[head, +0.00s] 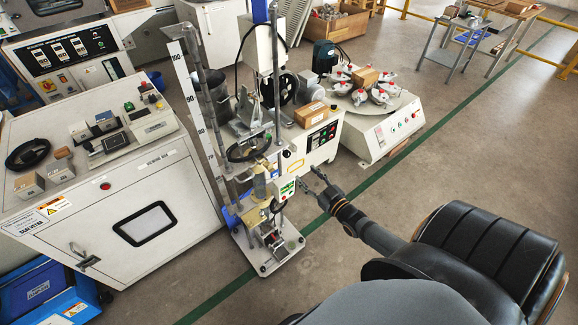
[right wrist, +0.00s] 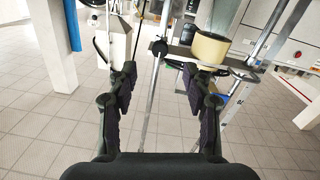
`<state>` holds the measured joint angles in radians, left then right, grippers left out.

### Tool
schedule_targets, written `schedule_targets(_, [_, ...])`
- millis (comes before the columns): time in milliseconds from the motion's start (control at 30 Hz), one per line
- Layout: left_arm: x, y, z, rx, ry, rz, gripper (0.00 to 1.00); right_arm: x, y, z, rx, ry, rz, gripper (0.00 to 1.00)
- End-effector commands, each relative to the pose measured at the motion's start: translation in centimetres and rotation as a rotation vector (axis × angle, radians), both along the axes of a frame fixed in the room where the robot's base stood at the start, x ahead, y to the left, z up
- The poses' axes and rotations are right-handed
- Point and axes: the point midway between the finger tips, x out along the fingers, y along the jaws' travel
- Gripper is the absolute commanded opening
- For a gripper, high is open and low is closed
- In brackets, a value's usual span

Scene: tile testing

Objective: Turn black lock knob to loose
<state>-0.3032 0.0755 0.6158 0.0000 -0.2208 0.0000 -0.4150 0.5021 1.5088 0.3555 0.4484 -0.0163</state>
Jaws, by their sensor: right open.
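A small round black knob (right wrist: 158,47), which looks like the lock knob, sits at a rod of the test stand in the right wrist view. It lies ahead of and between the fingers, with a visible gap to them. In the head view the tall test stand (head: 276,125) is near the middle, and the knob is too small to tell there. My right gripper (head: 312,180) is open and empty, just right of the stand. Its two dark fingers also show spread apart in the right wrist view (right wrist: 159,80). My left gripper is not in view.
A cream cylinder (right wrist: 209,48) is right of the knob. A white cabinet (head: 155,190) stands left of the stand. A round table with several red-and-white fixtures (head: 372,108) is behind. Floor right of the stand is free.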

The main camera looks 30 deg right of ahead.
Motion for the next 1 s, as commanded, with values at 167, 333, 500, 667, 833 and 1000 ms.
schedule_targets(167, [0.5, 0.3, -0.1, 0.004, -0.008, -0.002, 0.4, 0.5, 0.3, 1.1, 0.003, -0.031, 0.011, 0.5])
schedule_targets(333, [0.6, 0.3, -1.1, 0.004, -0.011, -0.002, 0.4, 2.9, 0.4, 0.9, 0.002, -0.033, 0.009, 0.5])
schedule_targets(500, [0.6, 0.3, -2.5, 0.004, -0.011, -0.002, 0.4, 6.6, 0.6, 0.7, 0.003, -0.032, 0.009, 0.5])
schedule_targets(667, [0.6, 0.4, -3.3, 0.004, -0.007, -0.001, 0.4, 9.3, 0.7, 0.8, 0.003, -0.029, 0.009, 0.5])
schedule_targets(833, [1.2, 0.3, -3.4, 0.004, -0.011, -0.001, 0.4, 10.6, 0.7, 0.9, 0.003, -0.027, 0.009, 0.5])
schedule_targets(1000, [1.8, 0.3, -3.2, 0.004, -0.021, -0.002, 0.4, 10.7, 0.7, 1.0, 0.003, -0.025, 0.009, 0.5])
